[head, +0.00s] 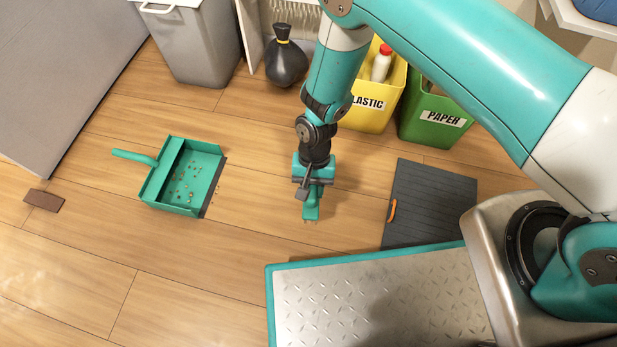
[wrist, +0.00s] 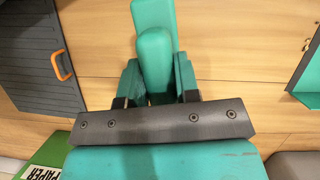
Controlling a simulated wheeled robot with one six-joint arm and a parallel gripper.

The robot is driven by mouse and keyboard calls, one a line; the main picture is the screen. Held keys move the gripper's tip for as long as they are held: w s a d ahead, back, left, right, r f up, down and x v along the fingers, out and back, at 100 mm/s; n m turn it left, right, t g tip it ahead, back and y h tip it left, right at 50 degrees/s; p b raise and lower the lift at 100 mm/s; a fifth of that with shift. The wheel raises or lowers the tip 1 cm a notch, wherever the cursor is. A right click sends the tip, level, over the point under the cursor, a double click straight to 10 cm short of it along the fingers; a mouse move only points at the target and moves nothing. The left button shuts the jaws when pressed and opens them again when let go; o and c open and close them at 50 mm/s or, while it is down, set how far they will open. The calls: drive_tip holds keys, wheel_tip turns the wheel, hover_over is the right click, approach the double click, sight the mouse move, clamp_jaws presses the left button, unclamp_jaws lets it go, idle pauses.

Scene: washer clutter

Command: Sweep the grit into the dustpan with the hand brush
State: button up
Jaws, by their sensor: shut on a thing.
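My gripper (head: 313,178) is shut on the teal hand brush (head: 311,211) and holds it pointing down at the floor, right of the dustpan. In the wrist view the brush handle (wrist: 154,55) sits between the two fingers of my gripper (wrist: 156,88). I cannot tell whether the bristles touch the floor. The teal dustpan (head: 164,162) lies on the floor with its handle to the left and its dark lip to the right. Its edge shows at the right of the wrist view (wrist: 312,72). Grit (head: 186,180) lies scattered in the pan, with a few specks by the lip.
A dark grey panel with an orange handle (head: 430,205) lies right of my gripper. Yellow (head: 366,115) and green (head: 432,118) bins, a black bag (head: 286,62) and a grey bin (head: 200,45) stand behind. The floor between brush and dustpan is open.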

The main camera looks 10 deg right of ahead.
drive_tip(key=shift+f+b, duration=3)
drive_tip(key=shift+f, duration=0.6)
drive_tip(key=shift+f+b, duration=0.35)
drive_tip(key=shift+f, duration=0.4)
drive_tip(key=shift+a, duration=0.15)
